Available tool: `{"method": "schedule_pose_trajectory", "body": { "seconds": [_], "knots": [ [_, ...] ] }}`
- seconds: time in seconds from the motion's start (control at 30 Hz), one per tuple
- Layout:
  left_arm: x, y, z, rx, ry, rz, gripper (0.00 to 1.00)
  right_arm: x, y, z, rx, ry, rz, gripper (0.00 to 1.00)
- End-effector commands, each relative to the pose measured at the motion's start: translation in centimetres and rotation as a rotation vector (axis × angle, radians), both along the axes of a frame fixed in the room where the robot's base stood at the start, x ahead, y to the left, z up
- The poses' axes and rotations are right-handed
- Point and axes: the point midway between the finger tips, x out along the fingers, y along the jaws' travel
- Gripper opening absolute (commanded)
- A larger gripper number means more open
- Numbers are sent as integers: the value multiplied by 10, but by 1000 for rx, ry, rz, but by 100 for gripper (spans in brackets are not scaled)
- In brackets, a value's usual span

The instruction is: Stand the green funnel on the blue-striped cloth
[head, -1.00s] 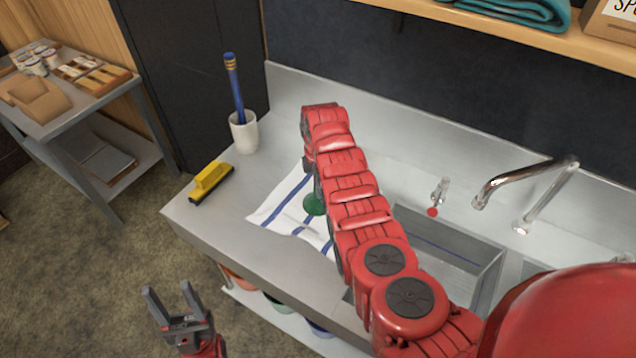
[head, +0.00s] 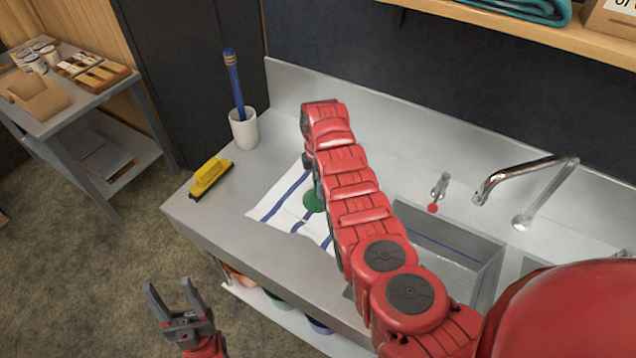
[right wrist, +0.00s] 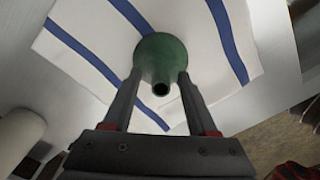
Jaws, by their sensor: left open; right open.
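The green funnel (head: 312,201) is on the blue-striped cloth (head: 277,209), partly hidden by my right arm in the head view. In the right wrist view the funnel (right wrist: 162,58) has its wide end against the cloth (right wrist: 85,30) and its narrow spout towards the camera. My right gripper (right wrist: 160,78) is open, with one finger on each side of the funnel; whether they touch it is unclear. The head view hides this gripper behind the arm. My left gripper (head: 172,290) is open and empty, in front of the counter above the floor.
A yellow brush (head: 210,177) and a white cup (head: 243,129) with a blue-handled tool stand left of the cloth on the steel counter (head: 225,222). A sink basin (head: 450,240) and tap (head: 525,180) are at the right. A side table (head: 65,110) stands far left.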

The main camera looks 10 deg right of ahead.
Motion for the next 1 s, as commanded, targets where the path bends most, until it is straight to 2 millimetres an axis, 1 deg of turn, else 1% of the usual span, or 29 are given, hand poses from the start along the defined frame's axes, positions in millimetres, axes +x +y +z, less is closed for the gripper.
{"method": "schedule_pose_trajectory", "body": {
  "seconds": [0.03,0.07,0.23,0.27,0.3,0.37,0.4,0.5,0.6,0.77,1.0],
  "knots": [
    [0,0,3,0,-1,0,55,1,0,6,0,-2,1,58],
    [0,0,-1,0,-1,0,55,1,0,6,0,-3,0,58],
    [0,0,-11,0,0,0,55,2,0,29,0,-9,0,58],
    [0,0,-14,0,0,0,55,2,0,34,0,-10,1,58],
    [0,0,-20,0,0,0,55,3,0,44,1,-10,0,58],
    [0,0,-26,0,0,0,55,2,-1,60,0,-10,-1,58],
    [0,0,-21,0,0,0,55,2,1,76,0,-10,1,58],
    [0,0,-19,0,-1,0,55,1,1,96,1,-4,1,58],
    [0,0,-17,0,0,0,55,1,1,112,-2,-3,-1,58],
    [0,0,-16,0,0,0,55,0,0,122,-1,-2,0,58],
    [0,0,-16,0,0,0,55,0,0,123,0,-1,0,58]
  ]
}}
